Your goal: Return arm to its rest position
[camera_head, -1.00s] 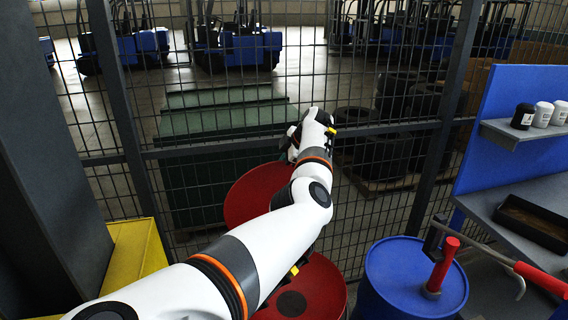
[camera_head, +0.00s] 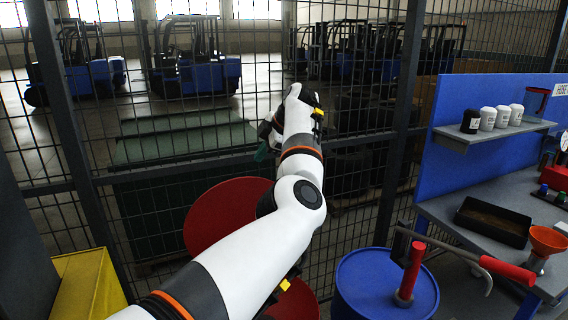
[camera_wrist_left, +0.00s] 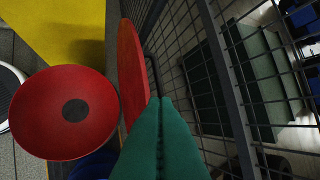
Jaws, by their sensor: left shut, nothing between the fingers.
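My left arm reaches from the bottom of the head view toward the wire fence, white with orange rings. My left gripper (camera_head: 262,153) is at its far end, partly hidden behind the wrist, with a bit of green finger showing. In the left wrist view its two green fingers (camera_wrist_left: 160,101) lie together, shut and empty. They are beside a tall red disc (camera_wrist_left: 132,75) seen nearly edge-on, close to the fence. My right gripper is in neither view.
The wire fence (camera_head: 88,165) stands close ahead. A red disc (camera_head: 222,212) sits below my forearm. A blue drum (camera_head: 360,285), a red-handled tool (camera_head: 411,270) and a grey workbench (camera_head: 470,248) are at right. A yellow block (camera_head: 88,285) is at lower left.

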